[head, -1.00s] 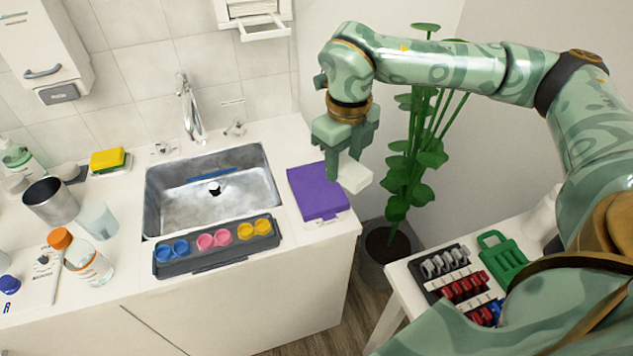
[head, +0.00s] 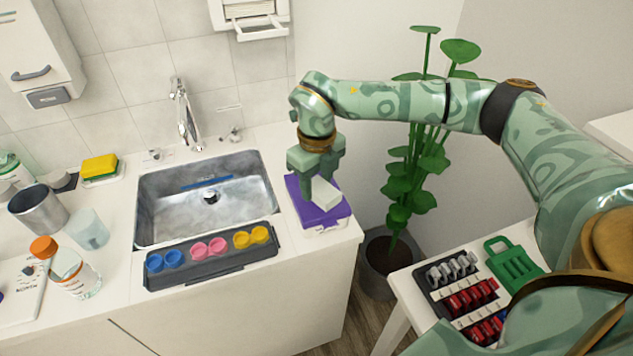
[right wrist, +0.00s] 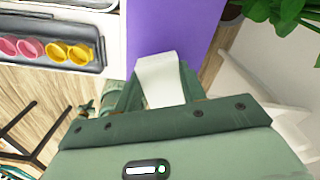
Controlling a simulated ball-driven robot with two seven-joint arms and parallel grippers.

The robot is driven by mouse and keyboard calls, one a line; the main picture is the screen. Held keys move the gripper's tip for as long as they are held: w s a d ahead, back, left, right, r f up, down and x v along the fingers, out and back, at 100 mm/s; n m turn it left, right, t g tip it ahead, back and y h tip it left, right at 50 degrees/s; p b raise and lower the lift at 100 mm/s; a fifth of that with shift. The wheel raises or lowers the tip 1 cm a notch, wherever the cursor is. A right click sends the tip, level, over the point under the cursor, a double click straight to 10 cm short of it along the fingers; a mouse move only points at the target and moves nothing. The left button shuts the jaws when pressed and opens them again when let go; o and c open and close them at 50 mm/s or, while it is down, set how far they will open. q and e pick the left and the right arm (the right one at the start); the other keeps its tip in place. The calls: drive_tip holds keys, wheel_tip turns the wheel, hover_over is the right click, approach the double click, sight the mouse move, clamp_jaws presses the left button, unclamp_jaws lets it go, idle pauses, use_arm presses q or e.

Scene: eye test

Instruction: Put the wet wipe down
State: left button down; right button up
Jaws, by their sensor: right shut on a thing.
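My right gripper (head: 318,192) is shut on the wet wipe (head: 326,194), a small white block-like piece. The wipe is over the purple-topped white box (head: 305,211) on the counter right of the sink. In the right wrist view the wipe (right wrist: 160,80) stands out between the fingers, with the purple top (right wrist: 205,28) behind it. I cannot tell whether the wipe touches that top. My left gripper is not in view.
The steel sink (head: 151,217) is left of the box. A dark tray (head: 196,269) with coloured cups lies in front of it. A tall plant (head: 430,160) stands right of the counter. A side table with a green caddy (head: 513,265) is at lower right.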

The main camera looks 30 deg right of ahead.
sight(316, 185)
drive_tip(key=shift+f, duration=0.15)
drive_tip(key=shift+f, duration=0.45)
drive_tip(key=o, duration=0.9)
drive_tip(key=shift+o, duration=0.2)
wheel_tip(316, 185, up, 13)
drive_tip(key=p, duration=0.2)
drive_tip(key=shift+r+p, duration=0.15)
drive_tip(key=shift+p, duration=0.25)
